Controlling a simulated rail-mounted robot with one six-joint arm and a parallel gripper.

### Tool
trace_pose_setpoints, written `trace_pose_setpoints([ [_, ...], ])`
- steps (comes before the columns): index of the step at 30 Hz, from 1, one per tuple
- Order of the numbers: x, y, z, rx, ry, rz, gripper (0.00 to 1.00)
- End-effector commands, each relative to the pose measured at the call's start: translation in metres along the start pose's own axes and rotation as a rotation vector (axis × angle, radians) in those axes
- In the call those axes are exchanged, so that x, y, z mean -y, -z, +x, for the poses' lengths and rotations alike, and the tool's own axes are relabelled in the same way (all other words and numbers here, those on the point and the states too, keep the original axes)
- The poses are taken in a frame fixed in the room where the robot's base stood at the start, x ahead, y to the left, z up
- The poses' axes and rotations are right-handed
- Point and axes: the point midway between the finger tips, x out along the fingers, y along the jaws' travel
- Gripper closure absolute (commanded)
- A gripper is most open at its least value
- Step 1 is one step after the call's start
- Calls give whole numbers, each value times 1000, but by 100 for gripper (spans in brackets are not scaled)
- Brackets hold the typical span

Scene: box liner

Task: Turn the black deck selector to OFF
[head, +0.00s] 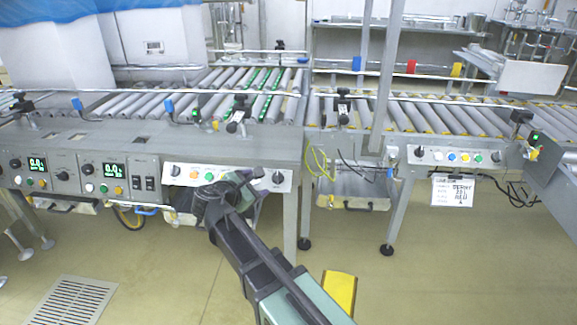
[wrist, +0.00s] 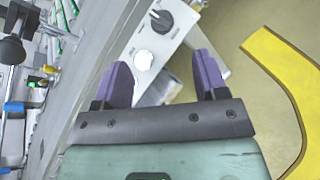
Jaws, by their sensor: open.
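A black rotary selector (head: 277,178) sits at the right end of the white control panel (head: 173,170) on the front of the middle conveyor. In the wrist view the black selector (wrist: 161,19) is at the top, beyond the fingertips, with a pale mark on its upper-left side. The lettering around it is too small to read. My gripper (wrist: 160,64) is open and empty, its two purple fingers apart and short of the knob. A white round button (wrist: 143,60) shows between the fingers. In the head view my wrist hides part of the panel's lower edge.
Panels with green displays (head: 114,170) and several knobs are at left. Another button panel (head: 440,154) is on the right conveyor. Yellow and black cables (head: 320,160) hang right of the selector. A yellow band (wrist: 290,50) shows at right in the wrist view. Floor in front is mostly clear.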

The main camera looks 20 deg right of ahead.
Motion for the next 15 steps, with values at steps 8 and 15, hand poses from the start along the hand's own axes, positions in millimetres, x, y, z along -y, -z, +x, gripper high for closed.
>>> trace_pose_setpoints([
  [8, 54, 0, -21, -173, 323, 629, 34],
  [15, 84, -36, -55, -239, 666, 1002, 34],
])
